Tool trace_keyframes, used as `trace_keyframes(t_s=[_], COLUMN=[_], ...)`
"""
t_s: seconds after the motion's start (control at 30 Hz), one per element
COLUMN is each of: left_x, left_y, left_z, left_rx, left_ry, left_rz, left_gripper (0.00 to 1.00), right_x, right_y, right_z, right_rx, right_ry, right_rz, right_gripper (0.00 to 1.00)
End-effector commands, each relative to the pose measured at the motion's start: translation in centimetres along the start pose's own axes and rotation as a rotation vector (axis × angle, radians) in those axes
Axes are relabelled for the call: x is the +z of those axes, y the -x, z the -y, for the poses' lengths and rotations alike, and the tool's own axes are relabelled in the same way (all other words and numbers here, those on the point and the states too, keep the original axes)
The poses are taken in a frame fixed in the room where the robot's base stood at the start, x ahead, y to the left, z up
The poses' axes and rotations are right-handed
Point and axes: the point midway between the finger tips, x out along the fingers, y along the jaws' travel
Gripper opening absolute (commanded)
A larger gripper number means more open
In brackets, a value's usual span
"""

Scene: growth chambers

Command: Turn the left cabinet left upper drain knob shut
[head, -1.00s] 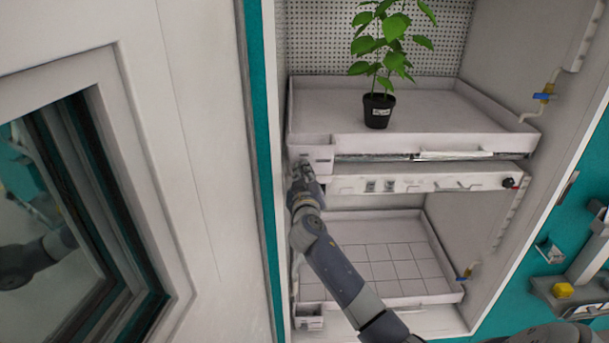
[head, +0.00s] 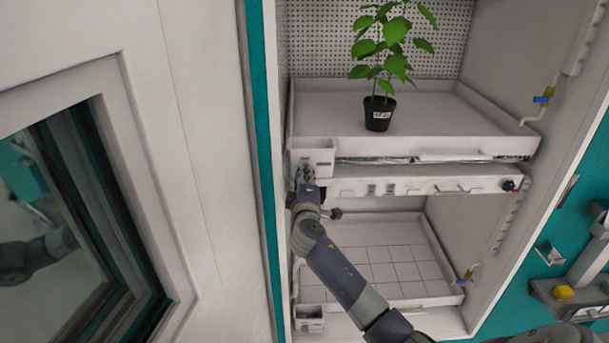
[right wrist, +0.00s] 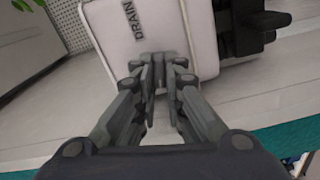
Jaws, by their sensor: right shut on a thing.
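The white upper drain box (head: 312,157) sits at the left front corner of the upper tray. In the right wrist view the box (right wrist: 178,38) fills the top centre and bears the word DRAIN. My right gripper (head: 306,172) is at the front of this box. In the right wrist view its fingers (right wrist: 161,70) are close together just below the label, shut on the drain knob. The knob itself is hidden by the fingers, so its angle cannot be told. My left gripper is not in view.
A potted plant (head: 378,114) stands on the upper tray (head: 440,133). The lower tray (head: 405,289) is empty, with another drain box (head: 309,318) at its front left. A blue-handled valve (head: 543,99) is on the right wall. The open door (head: 205,150) stands close at left.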

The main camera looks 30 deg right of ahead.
Motion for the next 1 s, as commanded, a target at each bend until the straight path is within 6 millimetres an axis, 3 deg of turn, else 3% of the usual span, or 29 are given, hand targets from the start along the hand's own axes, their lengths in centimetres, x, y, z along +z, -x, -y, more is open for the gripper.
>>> trace_keyframes(t_s=[0.4,1.0], left_x=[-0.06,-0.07], left_y=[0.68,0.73], left_z=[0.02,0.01], left_rx=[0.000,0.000], left_ry=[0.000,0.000], left_rz=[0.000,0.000], left_gripper=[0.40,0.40], right_x=[-0.01,0.01], right_y=[0.03,0.05], right_z=[0.15,0.26], right_rx=[-0.002,-0.003], right_ry=[0.205,0.240], right_rz=[0.000,0.000], right_gripper=[0.00,0.00])
